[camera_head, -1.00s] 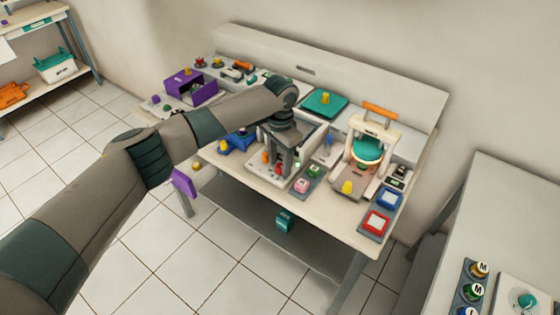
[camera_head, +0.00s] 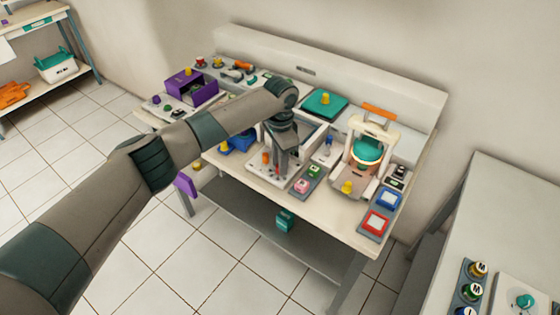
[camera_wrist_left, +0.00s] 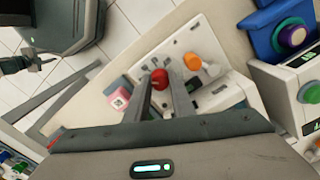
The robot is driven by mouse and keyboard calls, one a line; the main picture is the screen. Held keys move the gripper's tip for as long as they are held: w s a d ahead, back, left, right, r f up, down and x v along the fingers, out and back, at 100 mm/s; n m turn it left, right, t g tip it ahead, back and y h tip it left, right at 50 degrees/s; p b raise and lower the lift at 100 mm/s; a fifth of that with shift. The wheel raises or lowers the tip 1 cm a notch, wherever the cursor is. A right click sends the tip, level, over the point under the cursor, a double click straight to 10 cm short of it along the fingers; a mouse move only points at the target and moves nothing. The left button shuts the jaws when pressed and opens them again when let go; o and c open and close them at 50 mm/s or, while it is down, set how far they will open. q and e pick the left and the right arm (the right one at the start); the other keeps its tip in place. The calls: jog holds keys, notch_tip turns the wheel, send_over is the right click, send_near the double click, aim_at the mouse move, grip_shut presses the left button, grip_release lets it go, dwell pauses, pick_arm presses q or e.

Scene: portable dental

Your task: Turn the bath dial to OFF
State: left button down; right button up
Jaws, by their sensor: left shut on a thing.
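My left gripper (camera_head: 280,176) points down at a white control panel (camera_head: 256,168) at the front of the table's middle. In the left wrist view my left gripper (camera_wrist_left: 161,84) has its two fingertips around a small red knob (camera_wrist_left: 161,77), shut on it. This red knob appears to be the bath dial; its label and pointer cannot be read. An orange knob (camera_wrist_left: 190,64) stands beside it on the same panel (camera_wrist_left: 186,40), and it also shows in the head view (camera_head: 265,158). The fingers partly cover the panel. My right gripper is not in view.
A pink-topped block (camera_head: 301,186) stands close right of the gripper. A teal lid (camera_head: 324,104) lies behind. The floor in front is clear.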

pick_arm(q)
jog(key=m, duration=0.5)
jog(key=shift+r+m+p, duration=0.1)
jog(key=shift+m+p, duration=0.2)
jog(key=m, duration=0.6)
jog(key=shift+w+d, duration=0.1)
jog(key=m+b, duration=0.1)
jog(key=m, duration=0.3)
jog(key=shift+m, duration=0.4)
jog(key=m, duration=0.4)
jog(key=shift+b, duration=0.4)
jog(key=shift+m, duration=0.5)
jog(key=c, duration=1.5)
grip_release()
jog(key=shift+r, duration=0.15)
